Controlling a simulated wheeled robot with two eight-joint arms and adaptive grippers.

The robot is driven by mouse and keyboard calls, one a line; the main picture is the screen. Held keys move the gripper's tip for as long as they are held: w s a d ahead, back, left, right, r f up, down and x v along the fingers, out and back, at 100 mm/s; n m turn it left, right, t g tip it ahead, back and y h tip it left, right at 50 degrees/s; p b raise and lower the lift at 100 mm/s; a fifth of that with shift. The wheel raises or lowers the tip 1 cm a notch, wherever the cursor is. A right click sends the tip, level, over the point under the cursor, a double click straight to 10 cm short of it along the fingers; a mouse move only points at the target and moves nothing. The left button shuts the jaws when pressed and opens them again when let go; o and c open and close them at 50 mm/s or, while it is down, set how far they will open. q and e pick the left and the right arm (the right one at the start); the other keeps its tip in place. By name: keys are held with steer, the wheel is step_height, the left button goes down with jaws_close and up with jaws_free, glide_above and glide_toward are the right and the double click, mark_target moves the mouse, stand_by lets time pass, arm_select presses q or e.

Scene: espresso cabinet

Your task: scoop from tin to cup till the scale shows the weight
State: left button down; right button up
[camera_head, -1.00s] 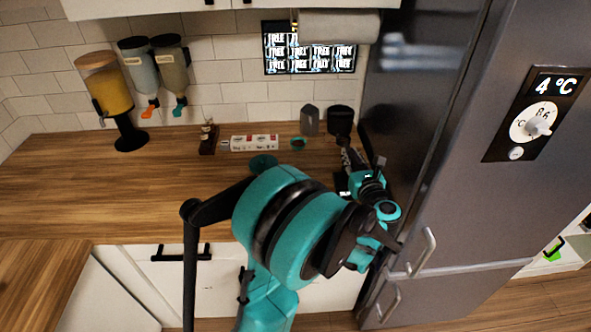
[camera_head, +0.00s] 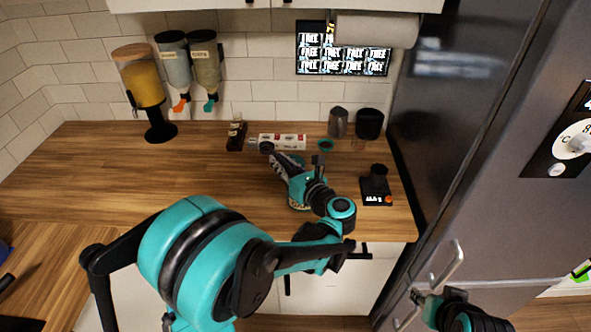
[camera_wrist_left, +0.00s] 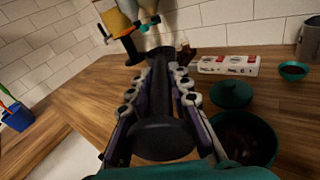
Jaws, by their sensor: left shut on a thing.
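My left gripper (camera_head: 282,163) is shut on a black scoop (camera_wrist_left: 162,135), which lies lengthwise between its fingers (camera_wrist_left: 160,90). The scoop's far end points toward the back wall; its contents cannot be made out. An open teal tin (camera_wrist_left: 272,146) with dark contents stands right of the gripper in the left wrist view, a teal lid (camera_wrist_left: 232,93) behind it. In the head view my arm largely hides the tin. A black cup (camera_head: 377,172) stands on the black scale (camera_head: 378,199), right of the gripper; its digits are too small to read. My right arm's end shows at the lower right, its jaws unclear.
Behind the gripper are a white carton (camera_head: 283,141), a small teal bowl (camera_head: 325,145), a grey pitcher (camera_head: 338,122) and a dark container (camera_head: 369,124). Dispensers (camera_head: 140,85) stand at the back left. The fridge (camera_head: 480,130) bounds the right.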

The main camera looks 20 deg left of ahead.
arm_select(q)
steer(key=s+d+f+m+b, duration=0.1)
steer(key=d+f+m+b, duration=0.1)
steer(key=d, duration=0.6)
steer(key=shift+s+f+b, duration=0.35)
steer(key=shift+f, duration=0.05)
steer(key=shift+d+f+m+b, duration=0.1)
steer(key=shift+f+m+b, duration=0.45)
steer(key=shift+m, duration=0.45)
steer(key=shift+f+m+b, duration=0.8)
steer(key=shift+m+b, duration=0.1)
steer(key=shift+b, duration=0.1)
